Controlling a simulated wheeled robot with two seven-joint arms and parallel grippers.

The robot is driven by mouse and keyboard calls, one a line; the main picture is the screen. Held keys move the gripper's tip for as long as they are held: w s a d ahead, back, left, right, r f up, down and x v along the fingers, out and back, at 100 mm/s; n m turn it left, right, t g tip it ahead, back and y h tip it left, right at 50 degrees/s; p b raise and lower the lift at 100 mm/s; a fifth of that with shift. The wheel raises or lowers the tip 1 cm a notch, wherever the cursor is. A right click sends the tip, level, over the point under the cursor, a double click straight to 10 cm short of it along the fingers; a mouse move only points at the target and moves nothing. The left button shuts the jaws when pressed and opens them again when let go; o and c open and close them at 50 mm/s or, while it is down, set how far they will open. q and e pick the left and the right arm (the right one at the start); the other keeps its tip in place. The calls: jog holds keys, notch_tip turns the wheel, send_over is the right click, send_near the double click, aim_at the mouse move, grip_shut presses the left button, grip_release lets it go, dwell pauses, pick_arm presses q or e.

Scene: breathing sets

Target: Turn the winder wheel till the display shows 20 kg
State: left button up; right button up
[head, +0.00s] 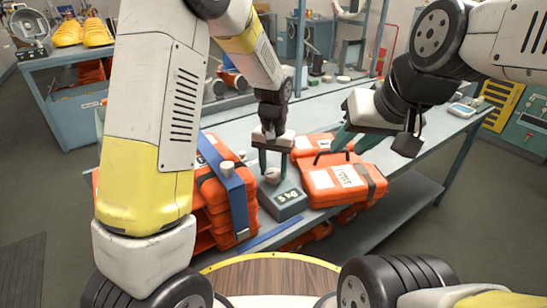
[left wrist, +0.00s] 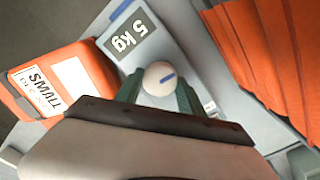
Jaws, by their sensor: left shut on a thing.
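The box's dark display (left wrist: 127,37) reads 5 kg; in the head view the display (head: 287,196) faces me. My left gripper (head: 275,160) comes down over the knob and is shut on it, one green finger on each side, as the left wrist view (left wrist: 158,90) shows. My right gripper (head: 355,140) is raised above the orange case, with its green fingers apart and nothing visible between them.
An orange case (head: 335,182) with a white label lies right of the box. Several stacked orange cases (head: 205,200) with a blue strap stand close on its left. A blue-grey bench (head: 418,150) carries them, with bare surface at right.

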aim_at(274, 172)
pick_arm(q)
jog(key=shift+m, duration=1.2)
jog(key=o, duration=1.4)
jog(key=shift+c, duration=0.2)
notch_tip(274, 172, up, 8)
jog(key=shift+f, duration=0.2)
jog(key=shift+r, duration=0.15)
